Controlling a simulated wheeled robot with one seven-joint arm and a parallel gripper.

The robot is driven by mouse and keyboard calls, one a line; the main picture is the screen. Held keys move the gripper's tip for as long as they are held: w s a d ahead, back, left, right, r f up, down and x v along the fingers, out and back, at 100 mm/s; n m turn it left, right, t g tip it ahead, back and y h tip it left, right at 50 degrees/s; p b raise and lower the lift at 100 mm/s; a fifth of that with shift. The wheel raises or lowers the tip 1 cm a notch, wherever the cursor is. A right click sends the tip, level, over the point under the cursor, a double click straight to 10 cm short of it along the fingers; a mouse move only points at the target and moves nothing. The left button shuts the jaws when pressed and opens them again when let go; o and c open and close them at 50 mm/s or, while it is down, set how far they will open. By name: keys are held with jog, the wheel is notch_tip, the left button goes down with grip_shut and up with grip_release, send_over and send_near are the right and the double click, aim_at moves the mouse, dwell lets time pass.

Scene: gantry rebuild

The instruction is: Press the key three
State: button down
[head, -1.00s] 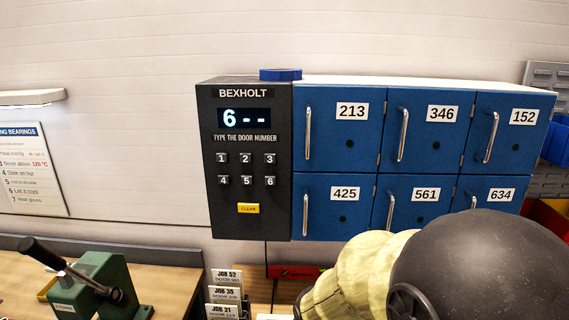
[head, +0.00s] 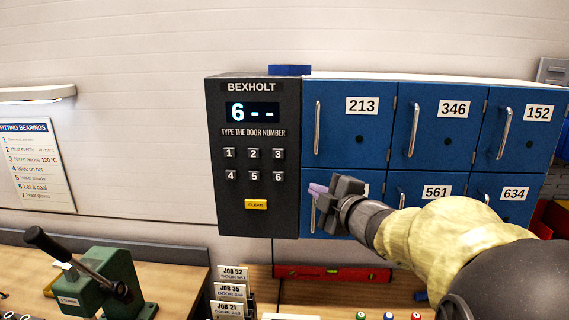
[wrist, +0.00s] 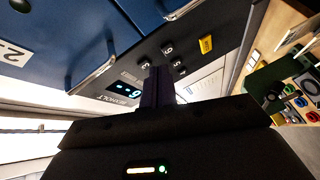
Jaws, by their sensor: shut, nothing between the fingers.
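The key three (head: 278,153) is a small light key at the right end of the keypad's top row, on the dark BEXHOLT panel (head: 222,220). The display (head: 252,113) reads "6 - -". My gripper (head: 318,189) is shut and empty, with purple fingertips pointing left. In the head view it is right of the panel, below and right of the key three, and overlaps the lower-left blue door. In the wrist view the fingers (wrist: 156,80) reach up toward the keypad and hide part of it. Contact with a key does not show.
Key six (head: 278,177) sits directly below key three, and the yellow CLEAR key (head: 256,204) is lower. Blue locker doors with protruding handles (head: 317,125) stand right of the panel. Job cards (head: 232,290) and a green press (head: 100,285) are below.

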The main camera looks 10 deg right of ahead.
jog(key=r+n+y, duration=0.1)
jog(key=n, duration=0.1)
jog(key=s+a+r+n+y, duration=0.1)
jog(key=r+n+y, duration=0.1)
jog(key=s+r+n+y, duration=0.1)
jog(key=n, duration=0.1)
jog(key=shift+s+a+r+n+g, duration=0.15)
jog(key=shift+a+r+n+g, duration=0.05)
jog(key=shift+a+n+g, duration=0.1)
jog(key=shift+a, duration=0.1)
jog(key=p, duration=0.4)
send_near(273, 154)
jog(key=w+a, duration=0.2)
jog(key=a, duration=0.2)
jog(key=shift+w+d+r+p, duration=0.1)
jog(key=shift+w+d+p, duration=0.25)
jog(key=shift+w+p, duration=0.2)
jog(key=shift+w+d+p, duration=0.35)
jog(key=shift+w+p, duration=0.05)
jog(key=shift+w, duration=0.3)
jog(key=shift+w+d, duration=0.1)
jog(key=shift+w, duration=0.3)
